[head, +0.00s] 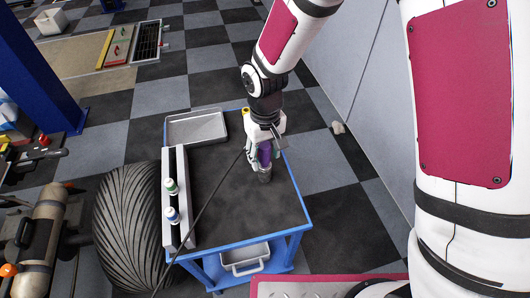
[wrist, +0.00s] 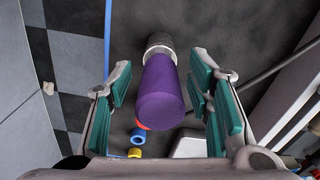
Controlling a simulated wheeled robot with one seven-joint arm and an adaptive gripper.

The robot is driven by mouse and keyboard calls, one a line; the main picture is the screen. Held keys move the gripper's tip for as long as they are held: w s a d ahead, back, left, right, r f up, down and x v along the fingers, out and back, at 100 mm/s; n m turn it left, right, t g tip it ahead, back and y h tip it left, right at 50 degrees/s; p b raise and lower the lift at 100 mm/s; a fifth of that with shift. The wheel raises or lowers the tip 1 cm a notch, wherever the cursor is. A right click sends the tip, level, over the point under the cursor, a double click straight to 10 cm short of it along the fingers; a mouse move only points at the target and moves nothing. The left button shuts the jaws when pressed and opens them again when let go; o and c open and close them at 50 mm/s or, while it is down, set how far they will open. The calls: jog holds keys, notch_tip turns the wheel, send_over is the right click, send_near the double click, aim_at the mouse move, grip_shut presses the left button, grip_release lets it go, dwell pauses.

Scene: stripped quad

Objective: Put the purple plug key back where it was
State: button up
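The purple plug key (head: 265,154) stands about upright near the right edge of the cart's dark top, its grey metal end down. In the wrist view its purple handle (wrist: 162,92) points toward the camera, with the silver end (wrist: 159,46) beyond it. My gripper (head: 264,147) is over the key from above. In the wrist view my gripper (wrist: 161,88) is open, with teal pads on both sides of the handle and a visible gap at each side. The gripper partly hides the key in the head view.
The blue-framed cart (head: 303,222) carries a metal tray (head: 196,128) at the back left and a white rail with two bottles (head: 171,214) along its left. Small coloured rings (wrist: 137,139) lie near the key. A tyre (head: 128,225) stands left; a thin dark cable crosses the cart.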

notch_tip(320, 180, up, 12)
jog(key=shift+p, duration=0.5)
jog(key=shift+d+r, duration=0.15)
jog(key=shift+r, duration=0.2)
jog(key=s+d+r+m+t, duration=0.1)
jog(key=s+d+r, duration=0.3)
jog(key=d+r, duration=0.25)
jog(key=s+d+r+m+t, duration=0.1)
jog(key=s+d+r+m, duration=0.1)
jog(key=s+d+r, duration=0.4)
jog(key=s+d+m, duration=0.1)
jog(key=s+d, duration=0.2)
jog(key=s, duration=0.3)
jog(key=s+d+r+m+t, duration=0.1)
jog(key=s+d, duration=0.3)
jog(key=s, duration=0.2)
jog(key=shift+s+d+m, duration=0.25)
jog(key=shift+m, duration=0.05)
